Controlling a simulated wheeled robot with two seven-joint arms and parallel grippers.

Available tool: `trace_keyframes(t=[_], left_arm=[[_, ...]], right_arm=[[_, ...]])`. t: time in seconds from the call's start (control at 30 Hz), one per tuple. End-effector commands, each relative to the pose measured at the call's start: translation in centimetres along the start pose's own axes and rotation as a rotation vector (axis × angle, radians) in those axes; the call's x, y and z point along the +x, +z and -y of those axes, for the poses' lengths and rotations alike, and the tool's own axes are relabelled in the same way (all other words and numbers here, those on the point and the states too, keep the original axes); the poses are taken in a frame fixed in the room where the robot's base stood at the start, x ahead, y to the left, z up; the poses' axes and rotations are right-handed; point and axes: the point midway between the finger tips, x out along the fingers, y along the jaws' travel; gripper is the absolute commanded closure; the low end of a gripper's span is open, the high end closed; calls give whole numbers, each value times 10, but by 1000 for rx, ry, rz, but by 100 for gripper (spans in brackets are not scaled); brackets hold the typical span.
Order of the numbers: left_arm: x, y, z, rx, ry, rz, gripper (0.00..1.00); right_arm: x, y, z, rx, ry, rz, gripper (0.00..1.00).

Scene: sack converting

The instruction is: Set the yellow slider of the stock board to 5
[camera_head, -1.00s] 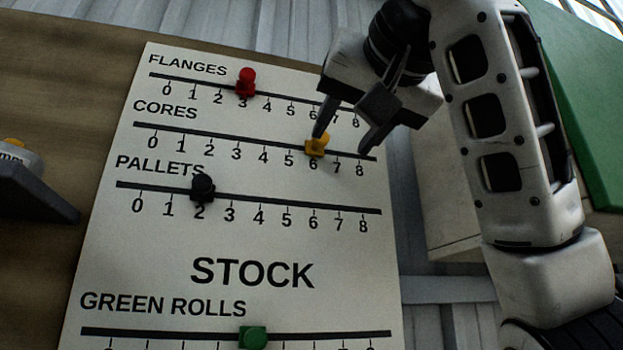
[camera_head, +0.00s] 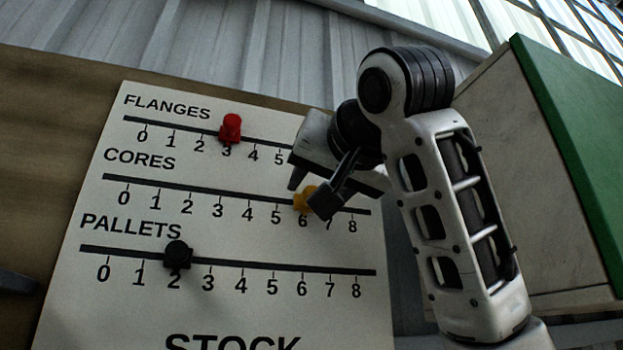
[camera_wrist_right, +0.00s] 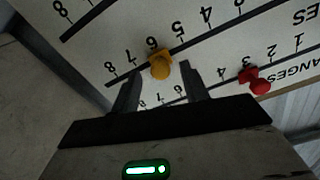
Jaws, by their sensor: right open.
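The stock board (camera_head: 215,310) is a white panel with several numbered scales. The yellow slider (camera_head: 303,199) sits on the CORES line at the 6 mark, partly covered by a finger in the head view. The slider also shows in the right wrist view (camera_wrist_right: 160,66), just ahead of the fingertips and between them. My right gripper (camera_head: 308,194) is open, one finger on each side of the slider; its fingers also show in the right wrist view (camera_wrist_right: 160,82). I cannot tell whether either finger touches the slider. My left gripper is not in view.
The red slider (camera_head: 231,128) is at 3 on FLANGES, above the CORES line. The black slider (camera_head: 177,254) is at 2 on PALLETS, below it. A dark edge (camera_head: 14,283) shows at the far left. A green-edged panel (camera_head: 565,150) stands at the right.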

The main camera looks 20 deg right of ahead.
Motion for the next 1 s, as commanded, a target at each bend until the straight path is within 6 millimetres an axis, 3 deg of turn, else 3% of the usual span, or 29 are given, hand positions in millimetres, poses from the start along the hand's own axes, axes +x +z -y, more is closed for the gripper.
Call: trace_keyframes(t=[0.2, 0.57, 0.6, 0.77, 1.0], left_arm=[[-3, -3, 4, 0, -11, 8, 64], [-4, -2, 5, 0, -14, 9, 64], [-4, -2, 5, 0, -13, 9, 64], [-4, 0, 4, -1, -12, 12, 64], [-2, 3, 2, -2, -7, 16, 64]], right_arm=[[27, -1, 0, 0, 2, 1, 55], [33, 0, 0, 0, 1, 0, 55], [33, 0, 0, 0, 1, 0, 58], [33, 0, 0, 0, 0, 0, 100], [30, 1, 2, -1, 16, -4, 100]])
